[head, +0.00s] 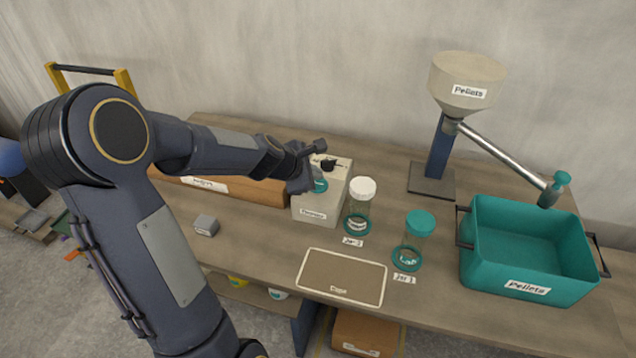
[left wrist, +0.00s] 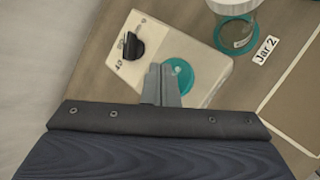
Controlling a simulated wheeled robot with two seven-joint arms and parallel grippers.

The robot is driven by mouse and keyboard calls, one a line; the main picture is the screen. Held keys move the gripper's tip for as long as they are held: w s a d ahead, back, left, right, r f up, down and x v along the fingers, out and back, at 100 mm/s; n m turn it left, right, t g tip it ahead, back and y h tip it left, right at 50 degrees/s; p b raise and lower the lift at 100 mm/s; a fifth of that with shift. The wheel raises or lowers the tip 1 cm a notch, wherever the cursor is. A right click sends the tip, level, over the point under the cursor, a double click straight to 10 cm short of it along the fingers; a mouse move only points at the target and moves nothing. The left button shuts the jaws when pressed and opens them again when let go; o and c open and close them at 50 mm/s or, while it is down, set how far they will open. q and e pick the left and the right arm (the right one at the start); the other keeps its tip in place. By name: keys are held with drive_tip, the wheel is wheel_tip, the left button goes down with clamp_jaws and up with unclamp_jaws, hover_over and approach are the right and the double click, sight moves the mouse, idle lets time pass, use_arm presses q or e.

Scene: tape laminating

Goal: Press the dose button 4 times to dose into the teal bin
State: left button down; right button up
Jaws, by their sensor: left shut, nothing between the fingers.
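The dispenser box (head: 314,208) is cream, with a label on its front, and stands on the bench. Its round teal dose button (head: 320,186) is on the top face, partly hidden by my left gripper (head: 308,182). The button (left wrist: 178,74) also shows in the left wrist view, with a black dial (left wrist: 133,46) beside it. My left gripper (left wrist: 161,68) is shut and empty, its tips at the button's edge; I cannot tell if they touch it. The teal bin (head: 500,262), labelled Pellets, stands at the bench's right, its visible inside bare. My right gripper is not in view.
A hopper (head: 466,80) labelled Pellets stands at the back, its metal tube sloping down to the bin. A white-lidded jar (head: 361,190) and a teal-lidded jar (head: 419,224) stand right of the box. A Caps mat (head: 341,278) lies at the front. A small grey block (head: 206,225) sits left.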

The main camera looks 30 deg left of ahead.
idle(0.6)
use_arm(q)
drive_tip(key=shift+f+b, duration=0.4)
drive_tip(key=shift+f, duration=0.05)
drive_tip(key=shift+f+b, duration=0.5)
drive_tip(key=shift+f, duration=0.05)
idle(0.5)
drive_tip(key=shift+r, duration=0.1)
drive_tip(key=shift+r+p, duration=0.9)
drive_tip(key=shift+p, duration=0.05)
wheel_tip(320, 180, up, 5)
drive_tip(key=p, duration=0.5)
